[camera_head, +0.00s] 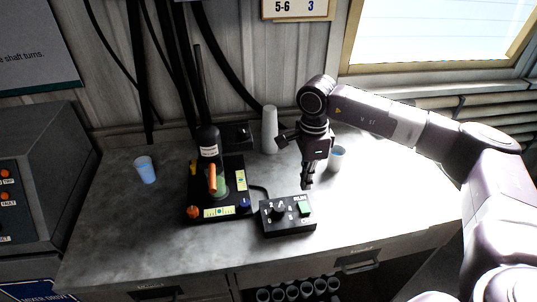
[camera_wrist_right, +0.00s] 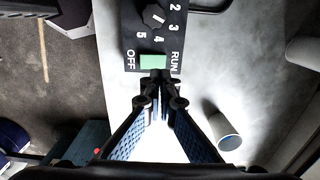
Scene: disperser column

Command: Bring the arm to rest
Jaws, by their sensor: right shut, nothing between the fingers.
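My right arm (camera_head: 400,122) reaches in from the right over the bench. My right gripper (camera_head: 307,184) points down, shut and empty, over the back right of a black control box (camera_head: 288,226). In the wrist view its fingertips (camera_wrist_right: 160,78) appear right beside the green OFF/RUN switch (camera_wrist_right: 153,62); I cannot tell whether they touch it. The box also has a numbered dial (camera_wrist_right: 153,16). The disperser column (camera_head: 208,140) stands left of the box on a black base, with an orange handle (camera_head: 212,178). My left gripper is not in view.
A translucent cup (camera_head: 146,170) stands at the bench's left. Another cup (camera_head: 337,158) is close to the right of my gripper, and a white cylinder (camera_head: 269,130) stands behind left. A grey cabinet (camera_head: 30,180) borders the left. The bench's right side (camera_head: 385,205) is clear.

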